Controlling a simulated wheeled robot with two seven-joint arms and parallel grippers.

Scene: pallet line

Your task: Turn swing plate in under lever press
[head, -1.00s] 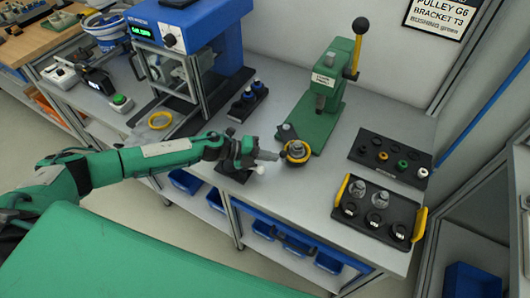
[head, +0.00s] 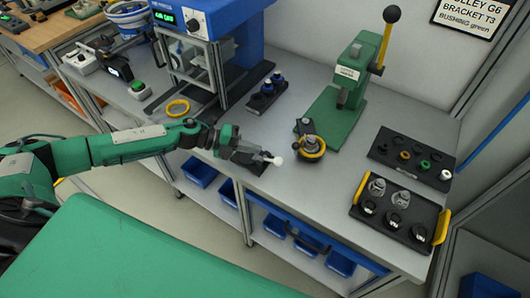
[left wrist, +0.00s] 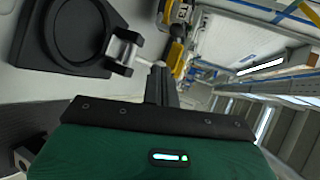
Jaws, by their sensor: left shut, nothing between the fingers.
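The green lever press (head: 340,98) stands on the grey bench, its yellow-gripped lever (head: 384,42) raised. The dark swing plate (head: 305,129) sits at the front left of the press base, swung out toward the bench front. A part with a yellow ring (head: 312,148) sits on its outer end, clear of the ram. My left gripper (head: 264,157) is shut and empty, left of the swing plate and apart from it. My right gripper is out of view.
A black tray with yellow handles (head: 443,226) and a black parts rack (head: 378,150) stand at right. A blue machine (head: 238,40) and a small rack of dark parts (head: 262,100) stand at left. Bare bench lies between the swing plate and tray.

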